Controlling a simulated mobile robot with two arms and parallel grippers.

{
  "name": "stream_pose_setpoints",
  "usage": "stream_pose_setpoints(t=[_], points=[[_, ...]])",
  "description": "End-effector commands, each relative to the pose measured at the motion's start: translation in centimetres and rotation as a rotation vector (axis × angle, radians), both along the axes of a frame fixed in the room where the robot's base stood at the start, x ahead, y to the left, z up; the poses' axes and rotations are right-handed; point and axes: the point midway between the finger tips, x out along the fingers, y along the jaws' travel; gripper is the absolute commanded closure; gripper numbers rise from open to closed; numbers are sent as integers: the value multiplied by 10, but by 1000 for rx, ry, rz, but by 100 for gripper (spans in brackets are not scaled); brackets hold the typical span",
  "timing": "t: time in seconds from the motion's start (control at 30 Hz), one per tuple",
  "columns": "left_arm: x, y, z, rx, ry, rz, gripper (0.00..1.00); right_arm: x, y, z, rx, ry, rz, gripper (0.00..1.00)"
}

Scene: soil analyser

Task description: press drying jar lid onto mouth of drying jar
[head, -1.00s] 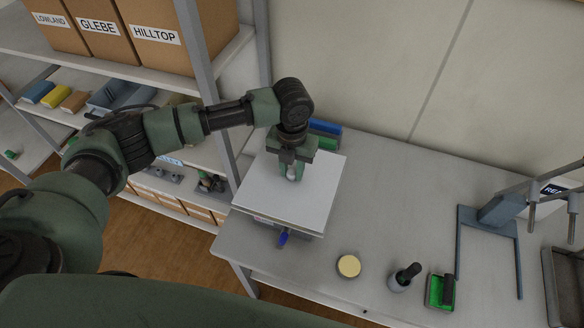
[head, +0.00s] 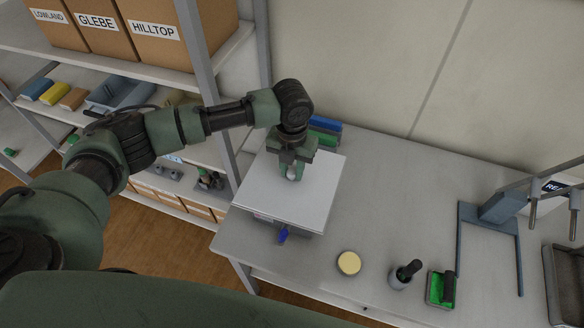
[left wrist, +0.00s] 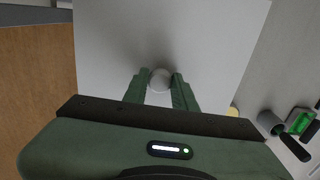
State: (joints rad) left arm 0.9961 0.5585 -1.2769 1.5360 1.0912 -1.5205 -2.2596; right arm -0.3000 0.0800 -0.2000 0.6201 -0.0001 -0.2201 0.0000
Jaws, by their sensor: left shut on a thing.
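My left gripper (head: 292,171) points down over the broad white-topped box (head: 311,205) on the bench. It is shut on a small pale, round-topped thing, which looks like the drying jar lid (left wrist: 160,80). In the left wrist view the lid sits between the two green fingertips. The fingers hide most of what is below it, so I cannot tell whether the drying jar is under it or whether they touch. My right gripper is not in view.
A blue-grey stand (head: 490,215) is farther right. Coloured blocks (head: 325,130) lie behind the box. Shelves are at the left. The bench middle is clear.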

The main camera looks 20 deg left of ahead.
Motion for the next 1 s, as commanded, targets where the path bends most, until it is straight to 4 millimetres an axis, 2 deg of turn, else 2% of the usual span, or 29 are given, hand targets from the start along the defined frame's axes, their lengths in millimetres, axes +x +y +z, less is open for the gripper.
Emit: stream_pose_setpoints(t=[0.03,0.07,0.13,0.53,1.0], points=[[0,0,0,0,0,0,100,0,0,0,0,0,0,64],[0,0,0,0,0,0,68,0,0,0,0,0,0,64],[0,0,0,0,0,0,48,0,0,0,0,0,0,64],[0,0,3,1,0,1,48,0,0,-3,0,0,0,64],[1,0,71,0,-2,0,48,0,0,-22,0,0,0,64]])
